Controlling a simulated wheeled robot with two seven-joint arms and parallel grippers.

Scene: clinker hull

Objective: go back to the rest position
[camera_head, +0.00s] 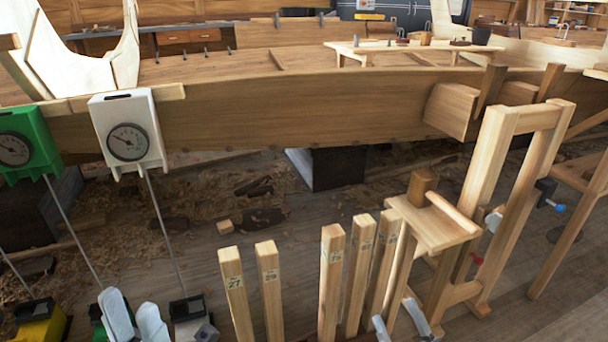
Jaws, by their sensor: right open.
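My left gripper (129,304) is at the bottom left, with two pale fingers pointing up. They stand close together and hold nothing that I can see; their gap is unclear. My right gripper (394,316) is at the bottom, right of centre, below the small wooden bench. Its two pale fingers stand apart, with nothing seen between them. Both wrists are cut off by the bottom edge of the picture.
Several numbered wooden posts (331,275) stand between my grippers. A white dial gauge (128,134) and a green one (22,143) rise on rods at left. A wooden stand (482,180) is at right. The planked hull (270,113) spans the back.

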